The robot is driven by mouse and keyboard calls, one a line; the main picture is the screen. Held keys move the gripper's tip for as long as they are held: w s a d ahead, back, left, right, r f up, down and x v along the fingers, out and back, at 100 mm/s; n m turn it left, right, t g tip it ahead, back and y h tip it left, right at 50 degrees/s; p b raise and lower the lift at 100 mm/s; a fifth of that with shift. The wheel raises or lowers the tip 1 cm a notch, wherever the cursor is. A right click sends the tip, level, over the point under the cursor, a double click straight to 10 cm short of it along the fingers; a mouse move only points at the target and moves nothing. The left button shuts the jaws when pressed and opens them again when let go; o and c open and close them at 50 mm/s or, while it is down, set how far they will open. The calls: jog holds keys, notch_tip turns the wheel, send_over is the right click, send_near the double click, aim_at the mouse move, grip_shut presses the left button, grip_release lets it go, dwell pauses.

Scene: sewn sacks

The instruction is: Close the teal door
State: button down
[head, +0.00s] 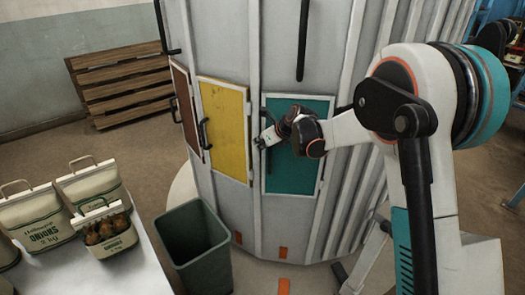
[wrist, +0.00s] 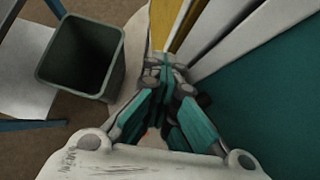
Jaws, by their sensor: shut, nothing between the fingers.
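The teal door (head: 293,182) is a panel with a pale frame on the grey ribbed cabinet, right of the yellow door. It looks flush or nearly so in the head view; I cannot tell whether it is fully shut. In the wrist view the teal door (wrist: 265,90) fills the right side. My gripper (head: 262,143) is shut and empty in front of the teal door's left part, near its left edge. It also shows in the wrist view (wrist: 164,64), left of the teal panel. I cannot tell whether its fingertips touch the door.
The yellow door (head: 223,125) and a brown door (head: 185,110) lie to the left. A green bin (head: 193,240) stands on the floor below them. A white table (head: 100,268) with several sacks is at lower left. A wooden crate stack (head: 120,82) stands behind.

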jog(key=shift+w+d, duration=0.2)
jog(key=shift+w, duration=0.8)
jog(key=shift+d, duration=0.1)
